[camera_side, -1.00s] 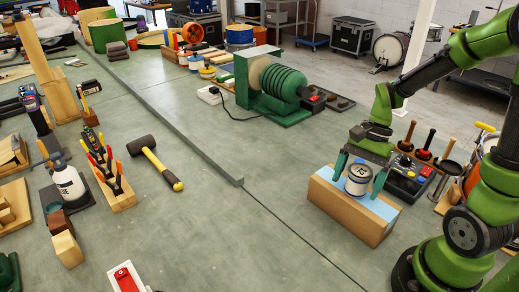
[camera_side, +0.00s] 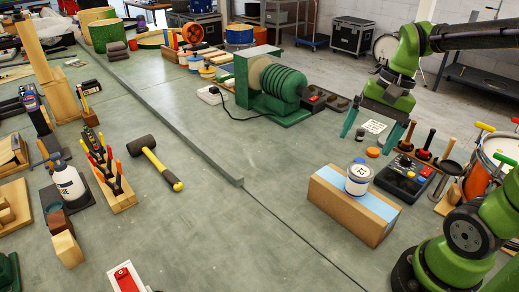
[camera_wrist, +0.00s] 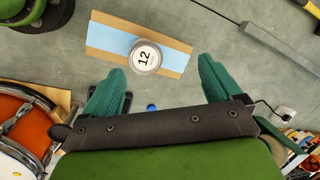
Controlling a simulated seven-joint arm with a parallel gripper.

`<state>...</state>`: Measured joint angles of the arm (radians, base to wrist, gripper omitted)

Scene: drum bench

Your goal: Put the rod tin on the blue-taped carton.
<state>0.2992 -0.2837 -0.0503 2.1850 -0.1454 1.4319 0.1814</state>
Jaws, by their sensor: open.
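A dark tray with coloured knobs (camera_side: 404,178) and several upright handled tools (camera_side: 426,146) stand right of the carton. An orange drum (camera_side: 487,168) is farther right. A green machine (camera_side: 270,88) stands behind.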

